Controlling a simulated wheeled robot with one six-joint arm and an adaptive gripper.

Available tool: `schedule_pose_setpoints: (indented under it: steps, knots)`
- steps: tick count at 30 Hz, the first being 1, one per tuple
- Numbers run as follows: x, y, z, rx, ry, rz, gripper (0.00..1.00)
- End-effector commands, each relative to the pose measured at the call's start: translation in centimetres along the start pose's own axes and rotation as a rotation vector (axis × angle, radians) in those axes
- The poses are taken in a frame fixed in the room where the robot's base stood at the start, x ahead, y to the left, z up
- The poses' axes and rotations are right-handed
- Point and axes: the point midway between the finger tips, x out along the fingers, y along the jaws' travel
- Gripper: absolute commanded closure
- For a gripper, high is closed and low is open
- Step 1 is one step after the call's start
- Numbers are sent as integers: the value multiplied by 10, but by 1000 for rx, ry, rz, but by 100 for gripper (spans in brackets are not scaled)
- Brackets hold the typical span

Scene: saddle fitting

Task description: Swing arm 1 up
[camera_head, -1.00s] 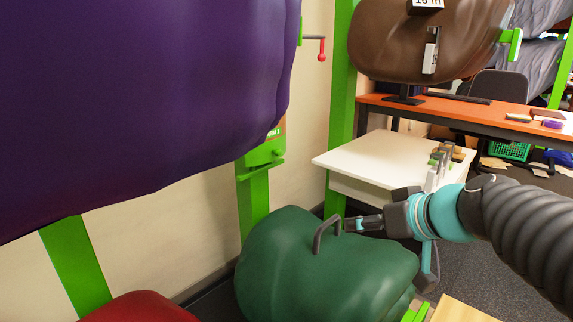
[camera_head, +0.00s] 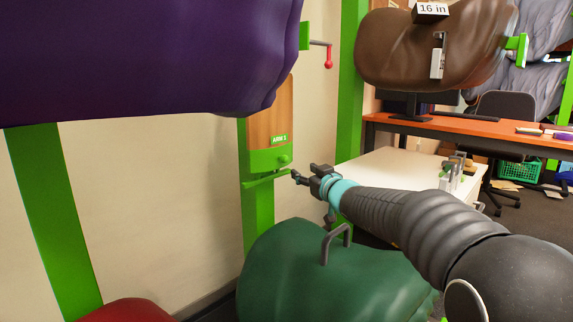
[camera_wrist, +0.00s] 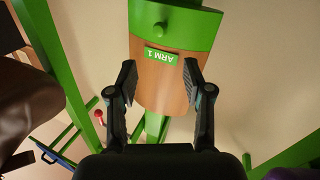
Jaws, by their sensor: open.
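Arm 1 (camera_head: 268,112) is a wooden board with a green lower end, a small green knob (camera_head: 284,159) and a green "ARM 1" label. It hangs flat along a green post, under the purple saddle form. In the wrist view the arm (camera_wrist: 160,85) appears upside down, with its knob (camera_wrist: 160,28) near the top and the label between the fingers. My gripper (camera_head: 297,178) is open and empty, just right of and slightly below the knob. In the wrist view my gripper (camera_wrist: 160,80) has its two fingers spread on either side of the board; contact cannot be told.
A green saddle form (camera_head: 300,275) with a grey handle stands below my arm. The purple form (camera_head: 150,60) overhangs at upper left. A red-knobbed crank (camera_head: 328,58) sticks out at upper right of the post. A white table (camera_head: 400,175) stands behind my arm.

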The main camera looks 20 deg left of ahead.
Motion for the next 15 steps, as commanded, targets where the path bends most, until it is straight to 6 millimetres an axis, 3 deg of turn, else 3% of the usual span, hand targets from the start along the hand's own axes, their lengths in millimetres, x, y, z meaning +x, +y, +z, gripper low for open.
schedule_pose_setpoints:
  steps: [15]
  knots:
    - [78,0,-2,1,-2,-1,49]
